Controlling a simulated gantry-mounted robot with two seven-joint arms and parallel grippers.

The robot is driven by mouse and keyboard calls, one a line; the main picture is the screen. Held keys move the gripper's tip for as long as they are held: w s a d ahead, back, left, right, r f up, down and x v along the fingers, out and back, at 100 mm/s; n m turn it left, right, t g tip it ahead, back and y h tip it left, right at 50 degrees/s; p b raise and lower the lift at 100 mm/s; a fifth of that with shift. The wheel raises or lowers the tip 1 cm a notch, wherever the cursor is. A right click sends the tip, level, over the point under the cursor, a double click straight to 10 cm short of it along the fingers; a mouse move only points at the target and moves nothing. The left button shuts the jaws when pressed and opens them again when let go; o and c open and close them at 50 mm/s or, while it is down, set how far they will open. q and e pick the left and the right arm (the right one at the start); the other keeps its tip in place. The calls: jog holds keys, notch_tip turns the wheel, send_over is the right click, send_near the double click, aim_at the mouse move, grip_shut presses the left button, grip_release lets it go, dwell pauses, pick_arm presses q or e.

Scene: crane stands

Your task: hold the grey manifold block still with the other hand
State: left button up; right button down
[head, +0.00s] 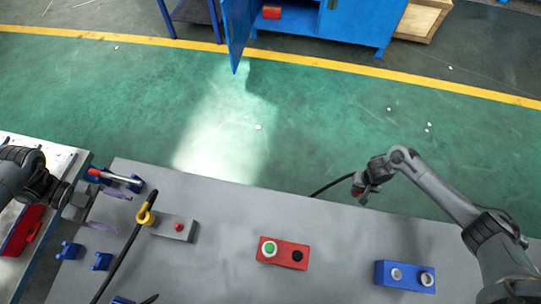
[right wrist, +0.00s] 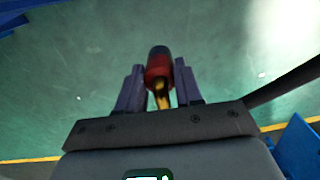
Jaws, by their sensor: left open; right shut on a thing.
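The grey manifold block (head: 182,229), with a small red part on top, lies on the grey table. A yellow fitting (head: 145,215) overlaps its left end in the head view. My left gripper (head: 113,208) is open, its purple fingers to the left of the block and apart from it. My right gripper (head: 362,188) is far to the right, beyond the table's far edge. It is shut on a black and red hose end (right wrist: 158,65) with a brass-coloured tip, seen in the right wrist view.
A red box (head: 283,254) with a green button and a blue block (head: 405,276) with two round fittings sit on the table. A black hose (head: 120,262) runs beside the yellow fitting. Small blue stands (head: 70,250) are at the left. The table's middle is mostly clear.

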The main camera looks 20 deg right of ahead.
pick_arm(q)
jog(key=shift+p+x, duration=2)
jog(key=shift+x, duration=1.45)
pick_arm(e)
jog(key=shift+r, duration=2)
pick_arm(q)
jog(key=shift+x, duration=0.9)
pick_arm(e)
jog(key=shift+r, duration=0.25)
pick_arm(q)
jog(key=shift+c, duration=0.2)
jog(key=c, duration=1)
